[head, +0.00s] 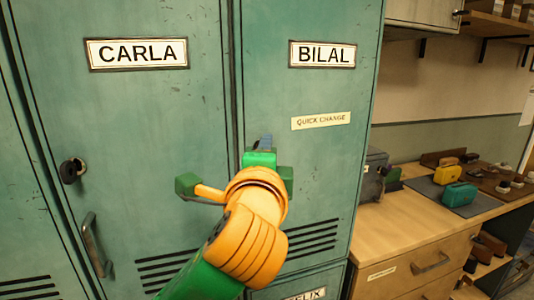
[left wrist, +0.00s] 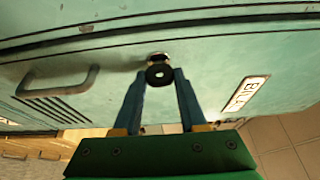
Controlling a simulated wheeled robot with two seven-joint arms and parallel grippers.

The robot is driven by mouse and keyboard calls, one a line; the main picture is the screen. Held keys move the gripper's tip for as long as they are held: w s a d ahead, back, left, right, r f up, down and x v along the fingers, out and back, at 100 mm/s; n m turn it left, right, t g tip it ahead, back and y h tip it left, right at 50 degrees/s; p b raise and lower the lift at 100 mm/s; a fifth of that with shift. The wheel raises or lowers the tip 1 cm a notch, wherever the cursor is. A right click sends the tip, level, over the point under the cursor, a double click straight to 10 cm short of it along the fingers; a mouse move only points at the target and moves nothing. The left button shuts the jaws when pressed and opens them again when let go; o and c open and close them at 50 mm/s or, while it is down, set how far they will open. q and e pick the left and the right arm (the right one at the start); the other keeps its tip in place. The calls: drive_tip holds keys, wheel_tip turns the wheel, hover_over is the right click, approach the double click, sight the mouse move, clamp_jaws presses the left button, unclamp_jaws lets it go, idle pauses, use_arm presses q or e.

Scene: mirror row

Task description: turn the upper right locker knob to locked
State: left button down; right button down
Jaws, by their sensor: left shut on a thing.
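The upper right locker door (head: 345,170) carries the label BILAL (head: 322,54) and is closed. Its round black knob (left wrist: 159,75) shows in the left wrist view but is hidden behind my arm in the head view. My left gripper (left wrist: 160,82) is shut on this knob, with one blue fingertip on each side. In the head view the left gripper (head: 265,142) is against the left part of the BILAL door. I cannot read the knob's turn position or any mark beside it. My right gripper is in neither view.
The CARLA locker (head: 150,130) adjoins on the left with its own knob (head: 72,170) and handle (head: 95,245). The BILAL door's handle (left wrist: 58,82) is near the gripped knob. A wooden counter (head: 400,225) with several small items stands to the right.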

use_arm(q)
drive_tip(key=shift+c, duration=2.3)
unclamp_jaws()
drive_tip(key=s+b, duration=0.3)
drive_tip(key=s, duration=0.4)
drive_tip(key=a+f+n+g, duration=0.3)
drive_tip(key=f, duration=0.7)
drive_tip(key=w+a+f+n+g, duration=0.1)
drive_tip(key=a+f+n+g, duration=0.15)
drive_tip(key=f, duration=0.85)
drive_tip(key=a+f+n+g, duration=0.3)
drive_tip(key=f+n, duration=0.1)
drive_tip(key=f, duration=0.6)
drive_tip(key=s+a+f+n+g+y, duration=0.1)
drive_tip(key=s+a+f+n+g, duration=0.25)
drive_tip(key=s+f, duration=0.65)
drive_tip(key=s+a+f+n+g, duration=0.3)
drive_tip(key=s+a+f+n, duration=0.15)
drive_tip(key=s+f, duration=0.6)
wheel_tip(320, 180, down, 14)
drive_tip(key=s+p, duration=0.2)
drive_tip(key=s, duration=0.1)
drive_tip(key=s+a+f+g, duration=0.2)
drive_tip(key=s+f, duration=0.7)
drive_tip(key=s, duration=0.2)
drive_tip(key=shift+s+a+m+y, duration=0.15)
drive_tip(key=shift+s+m+y, duration=0.15)
drive_tip(key=shift+m, duration=0.15)
